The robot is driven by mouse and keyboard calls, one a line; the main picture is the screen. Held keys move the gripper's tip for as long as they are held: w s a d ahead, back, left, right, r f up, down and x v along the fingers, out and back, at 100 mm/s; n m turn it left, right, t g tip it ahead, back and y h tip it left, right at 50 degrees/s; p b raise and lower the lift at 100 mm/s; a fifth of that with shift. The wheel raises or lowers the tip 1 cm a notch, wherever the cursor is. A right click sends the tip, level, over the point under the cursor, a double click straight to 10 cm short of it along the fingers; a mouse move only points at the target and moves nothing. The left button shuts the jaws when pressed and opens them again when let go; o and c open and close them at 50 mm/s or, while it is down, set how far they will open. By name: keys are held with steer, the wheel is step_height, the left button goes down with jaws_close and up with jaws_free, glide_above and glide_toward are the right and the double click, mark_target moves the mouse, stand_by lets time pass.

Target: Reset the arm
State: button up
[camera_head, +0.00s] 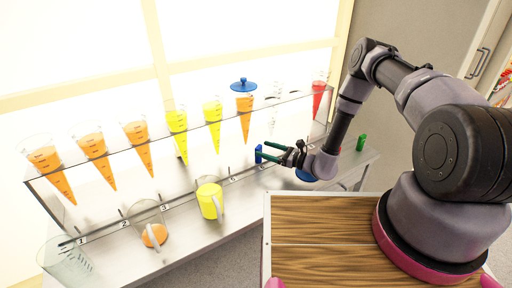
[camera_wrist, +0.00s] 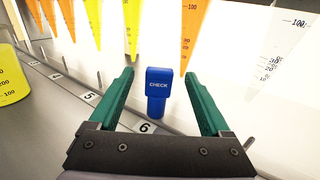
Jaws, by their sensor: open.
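My gripper (camera_head: 265,153) reaches left from my arm, low in front of the shelf. Its two green fingers (camera_wrist: 163,100) are spread apart in the wrist view, with nothing held between them. A blue block marked CHECK (camera_wrist: 159,84) stands upright just beyond the fingertips, near the label 6; it also shows in the head view (camera_head: 258,154) at the gripper's tips. I cannot tell from the head view whether the fingers touch it.
Cones of orange, yellow and red juice hang in the clear rack (camera_head: 60,168). A yellow jug (camera_head: 209,201), a jug with orange liquid (camera_head: 154,236) and an empty clear jug (camera_head: 66,262) stand on the counter. A green block (camera_head: 361,142) stands right. A blue lid (camera_head: 244,84) sits above one cone.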

steer(key=v, duration=0.3)
steer(key=shift+s+d, duration=0.15)
steer(key=shift+d, duration=0.15)
steer(key=shift+d+r, duration=0.15)
steer(key=shift+r, duration=0.15)
steer(key=s+d+r+n+g+h, duration=0.15)
steer(key=r+n+g, duration=0.45)
steer(key=r, duration=0.8)
steer(key=s+d+r+n+g+h, duration=0.1)
steer(key=s+r+n+g, duration=0.45)
steer(key=r, duration=0.95)
steer(key=s+d+r+n+t+h, duration=0.3)
steer(key=s+d+r+t+h, duration=0.2)
steer(key=s+d+r, duration=0.3)
steer(key=s+d+r+n+t+h, duration=0.4)
steer(key=s+d+r+t+h, duration=0.2)
steer(key=r, duration=0.8)
steer(key=s+d, duration=0.2)
steer(key=d, duration=0.1)
steer(key=shift+s+d+r+h, duration=0.25)
steer(key=shift+s+d+h, duration=0.1)
steer(key=shift+s, duration=0.05)
steer(key=shift+n, duration=0.25)
